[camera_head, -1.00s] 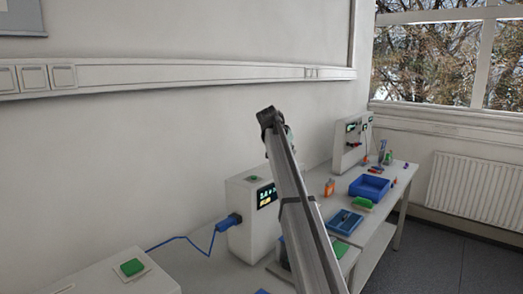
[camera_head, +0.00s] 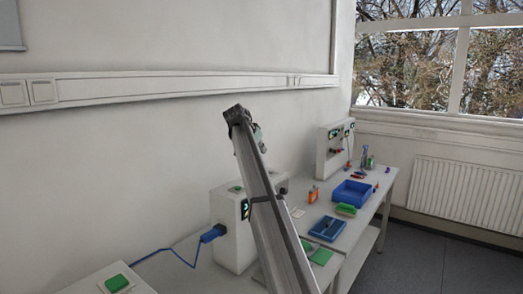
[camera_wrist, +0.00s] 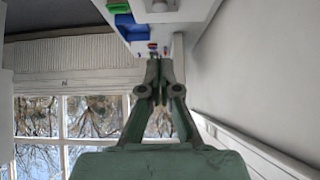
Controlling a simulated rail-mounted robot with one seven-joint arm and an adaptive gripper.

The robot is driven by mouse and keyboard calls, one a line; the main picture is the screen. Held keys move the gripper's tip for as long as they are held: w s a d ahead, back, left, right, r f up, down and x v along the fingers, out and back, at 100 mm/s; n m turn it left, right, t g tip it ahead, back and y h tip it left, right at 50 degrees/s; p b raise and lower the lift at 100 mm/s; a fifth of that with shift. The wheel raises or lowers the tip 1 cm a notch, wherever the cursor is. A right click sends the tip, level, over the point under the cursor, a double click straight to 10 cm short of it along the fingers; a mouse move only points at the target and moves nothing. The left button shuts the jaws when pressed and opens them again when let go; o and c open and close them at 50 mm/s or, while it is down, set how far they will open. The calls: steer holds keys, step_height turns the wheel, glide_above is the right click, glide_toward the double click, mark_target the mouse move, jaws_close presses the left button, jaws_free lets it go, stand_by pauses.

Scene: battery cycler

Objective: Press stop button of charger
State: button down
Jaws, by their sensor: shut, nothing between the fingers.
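The charger, a white box (camera_head: 226,238) with a small display (camera_head: 244,209), stands on the bench in the head view. A green button (camera_head: 237,189) is on its top and a blue plug (camera_head: 213,233) is in its side. My arm crosses in front of it and hides part of its front. I cannot make out which button is the stop button. My gripper (camera_wrist: 157,64) is shut and empty in the wrist view, pointing along the benches. No button shows clearly near its fingertips.
A white box with a green button (camera_head: 117,283) is at the lower left. A blue cable (camera_head: 165,250) runs to the plug. Farther right are blue trays (camera_head: 352,192), small items and another white device (camera_head: 330,155). The wall is close on the left.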

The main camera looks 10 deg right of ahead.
steer(key=p, duration=0.2)
glide_above(271, 172)
steer(key=a, duration=0.1)
steer(key=f, duration=0.4)
steer(key=shift+s+a+f, duration=0.15)
steer(key=shift+s+f, duration=0.1)
steer(key=f+p, duration=0.2)
steer(key=f, duration=0.1)
steer(key=shift+w+d+f, duration=0.15)
steer(key=shift+d+f, duration=0.05)
steer(key=shift+f, duration=0.7)
